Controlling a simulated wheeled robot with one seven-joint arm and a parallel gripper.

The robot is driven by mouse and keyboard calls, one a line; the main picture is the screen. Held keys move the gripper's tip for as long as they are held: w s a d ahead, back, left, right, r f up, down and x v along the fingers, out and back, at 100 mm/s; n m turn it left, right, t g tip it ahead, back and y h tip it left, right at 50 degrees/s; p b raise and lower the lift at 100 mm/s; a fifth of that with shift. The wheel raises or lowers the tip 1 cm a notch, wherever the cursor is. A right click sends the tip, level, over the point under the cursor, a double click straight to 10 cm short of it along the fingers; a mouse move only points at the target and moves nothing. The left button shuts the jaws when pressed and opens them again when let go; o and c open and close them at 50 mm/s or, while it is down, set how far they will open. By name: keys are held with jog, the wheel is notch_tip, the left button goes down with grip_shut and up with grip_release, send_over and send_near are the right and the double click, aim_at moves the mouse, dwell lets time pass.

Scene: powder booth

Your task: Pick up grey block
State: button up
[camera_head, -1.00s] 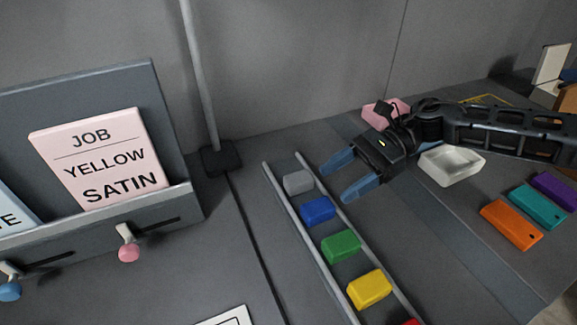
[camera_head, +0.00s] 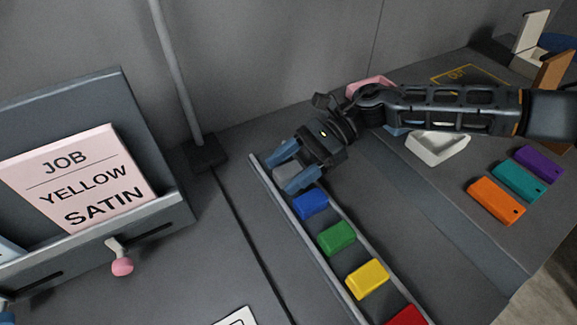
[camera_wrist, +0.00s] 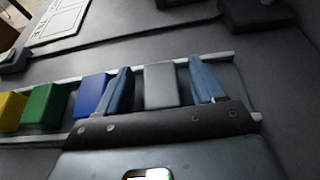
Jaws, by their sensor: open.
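The grey block (camera_head: 287,173) sits at the far end of a railed rack (camera_head: 262,172). It also shows in the wrist view (camera_wrist: 161,85), between the two blue fingers. My gripper (camera_head: 291,168) is open with a finger on each side of the block. In the wrist view my gripper (camera_wrist: 163,82) shows a small gap between each finger and the block. The block's near end is partly hidden by the gripper body in the wrist view.
A blue block (camera_head: 310,205) is just beside the near finger, then a green block (camera_head: 336,237), a yellow block (camera_head: 367,278) and a red block (camera_head: 408,316). A black pole base (camera_head: 205,153) stands behind left. A white tray (camera_head: 437,149) and coloured tags (camera_head: 497,201) lie right.

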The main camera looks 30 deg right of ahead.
jog(key=shift+a+f, duration=0.2)
jog(key=shift+a, duration=0.15)
jog(key=c, duration=1.1)
